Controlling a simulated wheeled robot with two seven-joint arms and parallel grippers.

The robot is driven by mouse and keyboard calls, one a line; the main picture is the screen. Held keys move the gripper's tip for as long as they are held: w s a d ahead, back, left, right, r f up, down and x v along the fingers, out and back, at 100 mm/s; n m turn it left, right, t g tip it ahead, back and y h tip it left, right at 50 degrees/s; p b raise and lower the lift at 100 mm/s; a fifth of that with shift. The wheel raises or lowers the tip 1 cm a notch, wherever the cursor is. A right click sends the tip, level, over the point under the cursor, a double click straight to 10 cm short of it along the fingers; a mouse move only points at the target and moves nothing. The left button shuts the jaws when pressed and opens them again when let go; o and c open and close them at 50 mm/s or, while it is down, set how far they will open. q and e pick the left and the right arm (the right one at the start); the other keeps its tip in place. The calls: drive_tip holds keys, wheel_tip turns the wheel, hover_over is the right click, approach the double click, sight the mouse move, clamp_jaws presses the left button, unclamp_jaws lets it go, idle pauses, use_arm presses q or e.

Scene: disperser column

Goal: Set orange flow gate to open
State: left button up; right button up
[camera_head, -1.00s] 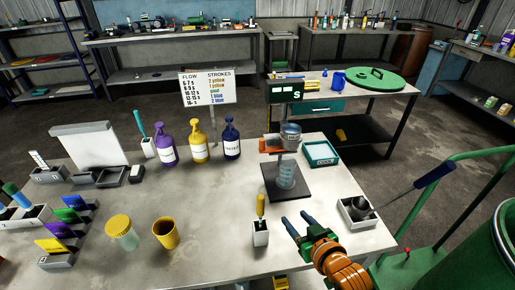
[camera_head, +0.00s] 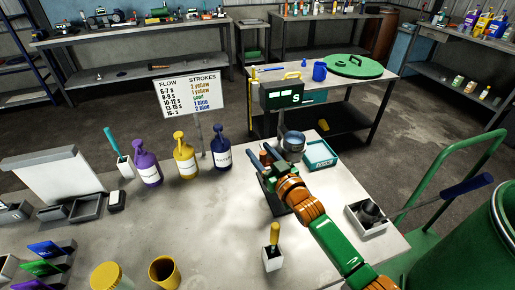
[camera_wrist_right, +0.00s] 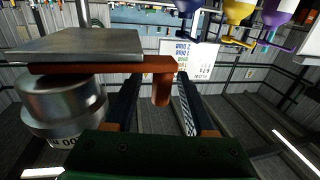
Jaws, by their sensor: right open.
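The orange flow gate (camera_wrist_right: 104,66) shows in the right wrist view as a flat bar under a grey plate, beside the steel cup (camera_wrist_right: 62,100). Its short tab (camera_wrist_right: 162,90) sticks out between the two fingers of my right gripper (camera_wrist_right: 158,100), with gaps to each finger. In the head view my right gripper (camera_head: 264,160) is at the disperser column, just left of the steel cup (camera_head: 293,142). The gate is mostly hidden there by the gripper and arm. My right gripper is open. My left gripper is not in view.
Purple (camera_head: 147,167), yellow (camera_head: 186,160) and blue (camera_head: 221,152) pump bottles stand left of the column. A teal tray (camera_head: 320,155) lies close on its right. A white holder with a yellow-handled tool (camera_head: 272,258) stands in front. A display box (camera_head: 283,95) stands behind.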

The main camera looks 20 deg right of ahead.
drive_tip(key=shift+f+x, duration=0.2)
drive_tip(key=shift+x, duration=0.9)
drive_tip(key=shift+s+r, duration=0.1)
drive_tip(key=shift+s, duration=0.15)
clamp_jaws()
idle(0.3)
